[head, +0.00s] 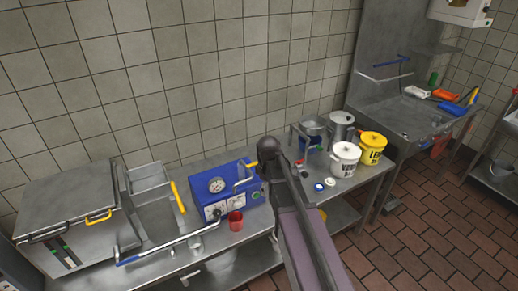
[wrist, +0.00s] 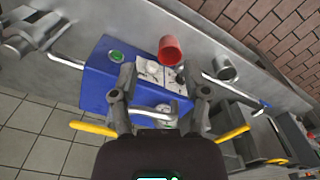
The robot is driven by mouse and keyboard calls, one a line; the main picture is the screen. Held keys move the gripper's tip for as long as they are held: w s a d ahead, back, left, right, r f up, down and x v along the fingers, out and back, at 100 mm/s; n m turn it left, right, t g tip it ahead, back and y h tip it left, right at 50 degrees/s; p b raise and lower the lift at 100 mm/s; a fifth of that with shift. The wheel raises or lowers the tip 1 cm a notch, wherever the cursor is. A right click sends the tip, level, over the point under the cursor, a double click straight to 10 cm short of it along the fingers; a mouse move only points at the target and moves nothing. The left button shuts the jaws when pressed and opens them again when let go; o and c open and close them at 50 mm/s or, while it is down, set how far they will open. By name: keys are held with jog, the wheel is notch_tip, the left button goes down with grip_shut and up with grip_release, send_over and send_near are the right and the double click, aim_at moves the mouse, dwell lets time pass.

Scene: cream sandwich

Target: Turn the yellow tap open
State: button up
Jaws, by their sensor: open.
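A small yellow lever (head: 252,164) shows beside a bent silver pipe (head: 243,180) at the upper right of the blue machine (head: 215,182) in the head view. My arm partly covers that side. In the wrist view a yellow bar (wrist: 92,128) sticks out left of the blue machine (wrist: 98,85), probably the same lever. The silver pipe (wrist: 150,112) lies between the fingers in that picture. My gripper (wrist: 162,93) is open, its two fingers apart over the machine, holding nothing. I cannot tell whether it touches anything.
A red cup (head: 235,221) stands before the machine, with a metal cup (head: 196,243) to its left. A basket with a yellow handle (head: 178,197) and a steel box (head: 68,215) stand farther left. White (head: 345,158) and yellow buckets (head: 371,148) stand right of my arm.

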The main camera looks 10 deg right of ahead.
aim_at(255, 165)
jog(key=w+r+n+p, duration=1.1)
jog(key=w+r+p, duration=0.2)
jog(key=w, duration=0.3)
jog(key=shift+d+r+n, duration=0.15)
jog(key=shift+r+n, duration=0.25)
jog(key=shift+r, duration=0.4)
jog(key=shift+s+f, duration=0.1)
jog(key=shift+f, duration=0.15)
notch_tip(255, 165, down, 13)
jog(key=b, duration=1.3)
jog(key=shift+f+b, duration=0.15)
jog(key=shift+b, duration=0.25)
grip_shut()
